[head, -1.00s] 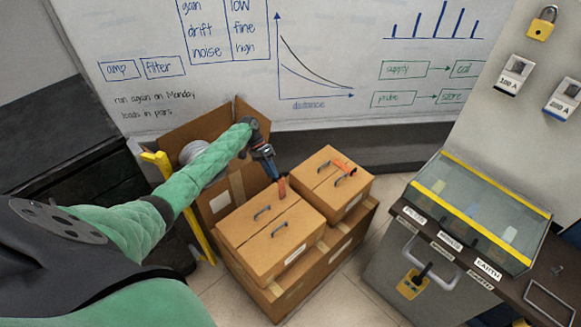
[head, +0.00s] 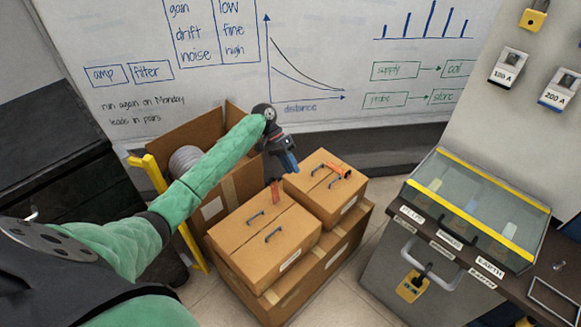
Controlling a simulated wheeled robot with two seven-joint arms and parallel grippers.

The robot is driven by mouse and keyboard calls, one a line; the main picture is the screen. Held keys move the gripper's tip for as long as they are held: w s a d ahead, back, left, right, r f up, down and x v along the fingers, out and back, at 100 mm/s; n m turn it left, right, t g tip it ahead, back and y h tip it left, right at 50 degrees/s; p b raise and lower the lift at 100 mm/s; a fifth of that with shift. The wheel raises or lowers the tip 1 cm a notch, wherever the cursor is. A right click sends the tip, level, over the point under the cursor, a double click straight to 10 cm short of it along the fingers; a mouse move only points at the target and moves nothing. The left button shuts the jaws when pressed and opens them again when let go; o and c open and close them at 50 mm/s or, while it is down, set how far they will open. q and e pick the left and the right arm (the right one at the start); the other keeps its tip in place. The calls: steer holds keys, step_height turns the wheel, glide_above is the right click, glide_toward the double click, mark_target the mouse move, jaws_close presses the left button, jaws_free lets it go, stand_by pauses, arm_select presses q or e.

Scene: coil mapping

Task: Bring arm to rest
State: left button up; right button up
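My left arm, in a green sleeve, reaches in from the left in the head view. Its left gripper (head: 287,163) hangs in the air above the cardboard boxes, with blue fingertips pointing down. The fingers overlap in this view, so I cannot tell whether they are open or shut. Below it is an orange-red piece (head: 275,194) at the back edge of the front box (head: 262,238). A second orange-red piece (head: 338,171) lies on the rear box (head: 325,190). My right gripper is not in view.
The boxes stand on a larger carton (head: 330,255). An open carton with a grey coil (head: 186,160) and a yellow frame (head: 150,168) stand left of them. A glass-topped cabinet (head: 470,212) is at right. A whiteboard (head: 330,60) stands behind. Floor shows between boxes and cabinet.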

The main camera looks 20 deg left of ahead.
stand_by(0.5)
arm_select(q)
steer(key=w+r+t+y, duration=0.4)
steer(key=w+t+y, duration=0.1)
steer(key=w+t, duration=0.2)
steer(key=s+d+f+g, duration=0.1)
steer(key=s+d+f, duration=0.4)
steer(key=s, duration=1.1)
steer(key=s+d+f+n+g+y, duration=0.1)
steer(key=s+d+f, duration=0.5)
steer(key=s+f, duration=0.5)
steer(key=s+d+f, duration=0.5)
steer(key=s+f, duration=0.4)
steer(key=s, duration=1.2)
steer(key=shift+d+n+g+y, duration=0.2)
steer(key=shift+n+g+y, duration=0.1)
steer(key=shift+n+g, duration=0.1)
